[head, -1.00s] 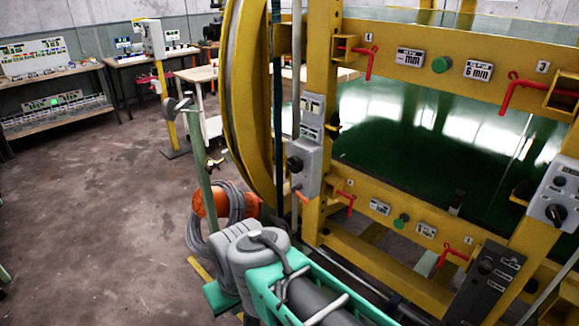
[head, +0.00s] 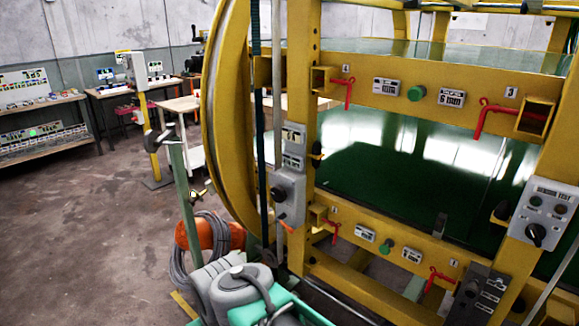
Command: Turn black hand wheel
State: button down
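No part that I can clearly make out as a black hand wheel shows. A small black knob (head: 279,194) sits on a grey control box (head: 290,180) on the left upright of the yellow frame (head: 300,70). Another black knob (head: 536,233) is on the grey panel (head: 548,205) at the right. My gripper is not in view.
A grey and teal machine (head: 232,290) stands low in front of the frame, beside an orange reel (head: 203,235) with grey cable. Red levers (head: 487,116) stick out from the frame. Workbenches (head: 48,120) line the back left. The floor at left (head: 75,230) is clear.

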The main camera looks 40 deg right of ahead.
aim_at(277, 193)
jog(key=u, duration=0.05)
jog(key=k, duration=0.3)
jog(key=u, duration=0.9)
jog(key=i, duration=0.9)
jog(key=u, duration=0.15)
